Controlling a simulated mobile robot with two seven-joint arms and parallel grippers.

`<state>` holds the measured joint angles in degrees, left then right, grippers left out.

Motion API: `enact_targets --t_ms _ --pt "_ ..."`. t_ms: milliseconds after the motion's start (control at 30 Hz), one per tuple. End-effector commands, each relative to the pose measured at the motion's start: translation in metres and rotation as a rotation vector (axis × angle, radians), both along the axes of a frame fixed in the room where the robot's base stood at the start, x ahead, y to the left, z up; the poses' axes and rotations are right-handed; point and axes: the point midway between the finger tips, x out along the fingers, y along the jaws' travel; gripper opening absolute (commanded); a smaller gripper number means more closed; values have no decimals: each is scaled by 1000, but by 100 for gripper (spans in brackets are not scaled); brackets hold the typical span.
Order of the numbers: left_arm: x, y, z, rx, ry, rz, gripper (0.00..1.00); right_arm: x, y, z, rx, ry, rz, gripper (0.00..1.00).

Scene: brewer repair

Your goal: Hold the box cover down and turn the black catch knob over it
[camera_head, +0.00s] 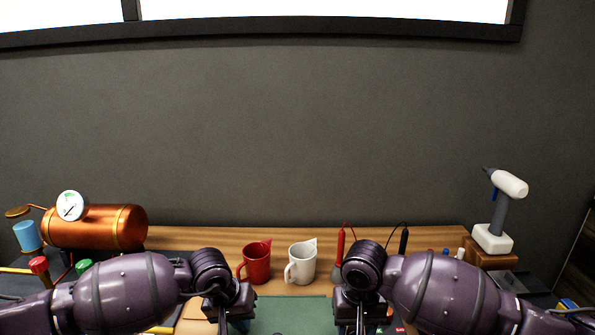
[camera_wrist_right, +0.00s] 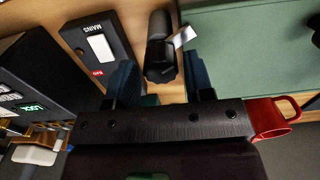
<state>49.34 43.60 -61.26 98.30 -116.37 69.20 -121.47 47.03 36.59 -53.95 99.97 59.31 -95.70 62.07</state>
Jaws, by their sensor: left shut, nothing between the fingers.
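The box cover and its black catch knob cannot be made out for sure in either view. In the right wrist view a dark block (camera_wrist_right: 161,46) with a pale tag stands beyond my right gripper (camera_wrist_right: 162,78), in line with the gap between its fingers. Those two dark blue fingers are apart, with no clear hold on anything. In the head view my right gripper (camera_head: 360,318) hangs at the bottom edge, right of centre. My left gripper (camera_head: 238,318) is shut and empty at the bottom edge, left of centre. Its fingertips are hard to see.
A green mat (camera_head: 290,315) lies between the grippers. A red mug (camera_head: 256,264) and white mug (camera_head: 301,264) stand behind it. A copper boiler (camera_head: 95,228) is at left, a white-topped tool (camera_head: 505,190) at right. A black MAINS box (camera_wrist_right: 98,48) is near the right gripper.

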Motion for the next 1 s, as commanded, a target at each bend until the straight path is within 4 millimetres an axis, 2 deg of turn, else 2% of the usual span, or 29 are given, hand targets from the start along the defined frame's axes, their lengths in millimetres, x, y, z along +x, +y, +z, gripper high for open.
enact_targets --t_ms 33,100,467,1000 --pt "0 0 -1 1 1 0 0 0 0 0 0 1 1 56" --pt "0 0 -1 1 1 0 0 0 0 -1 0 1 1 62" --pt "0 0 -1 1 1 0 0 -1 0 1 1 2 3 62" --pt "0 0 -1 1 1 0 0 -1 0 29 0 3 3 62"
